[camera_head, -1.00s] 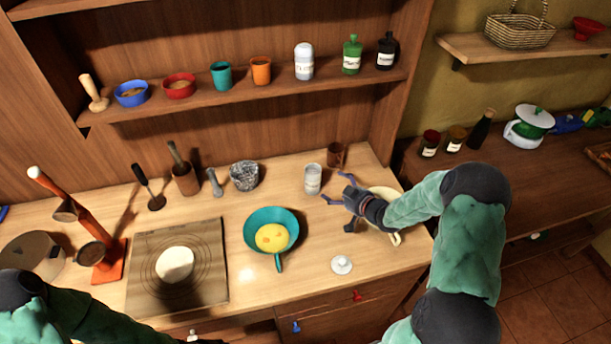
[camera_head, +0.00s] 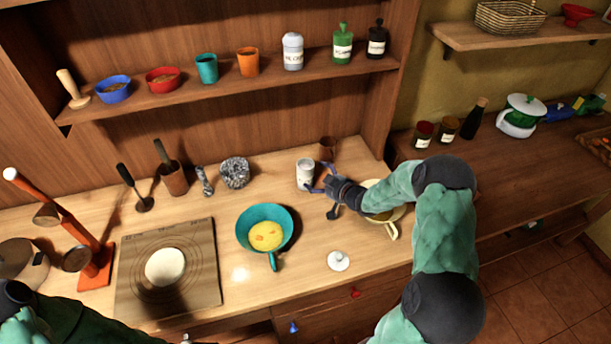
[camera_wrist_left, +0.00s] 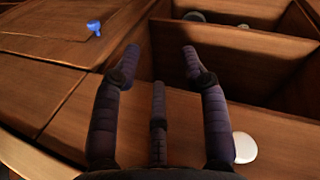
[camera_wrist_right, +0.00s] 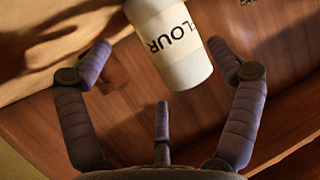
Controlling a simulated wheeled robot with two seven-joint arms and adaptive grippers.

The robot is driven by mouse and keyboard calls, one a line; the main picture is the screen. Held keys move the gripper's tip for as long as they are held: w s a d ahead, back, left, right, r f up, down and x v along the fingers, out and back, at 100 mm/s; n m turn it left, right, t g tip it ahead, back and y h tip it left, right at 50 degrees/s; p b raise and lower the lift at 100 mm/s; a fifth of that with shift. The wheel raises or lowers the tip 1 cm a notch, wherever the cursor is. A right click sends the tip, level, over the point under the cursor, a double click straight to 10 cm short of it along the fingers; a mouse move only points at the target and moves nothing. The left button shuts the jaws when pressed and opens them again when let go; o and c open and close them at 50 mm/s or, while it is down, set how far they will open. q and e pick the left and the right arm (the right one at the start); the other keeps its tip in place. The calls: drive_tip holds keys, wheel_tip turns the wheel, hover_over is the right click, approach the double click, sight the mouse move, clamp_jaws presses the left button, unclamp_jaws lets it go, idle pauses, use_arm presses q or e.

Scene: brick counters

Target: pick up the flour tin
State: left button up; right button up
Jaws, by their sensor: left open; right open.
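The flour tin (camera_head: 305,175) is a pale cylinder standing upright on the counter, left of my right gripper (camera_head: 319,179). In the right wrist view the tin (camera_wrist_right: 172,45) shows its FLOUR label between the spread fingers of the right gripper (camera_wrist_right: 158,48), nearer the right-hand finger. Those fingers are open and not closed on it; whether one touches it I cannot tell. In the left wrist view my left gripper (camera_wrist_left: 161,52) is open and empty, low by the wooden drawer fronts.
A brown cup (camera_head: 328,149) stands just behind the tin. A pale pan (camera_head: 391,226) lies under my right forearm. A teal pan (camera_head: 244,230) with yellow food and a white lid (camera_head: 338,261) are nearer the front. A grey stone mortar (camera_head: 235,172) stands left of the tin.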

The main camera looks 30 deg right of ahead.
sight(313, 176)
drive_tip(key=b+x, duration=0.1)
drive_tip(key=x, duration=0.4)
drive_tip(key=shift+f, duration=0.15)
drive_tip(key=c, duration=1.2)
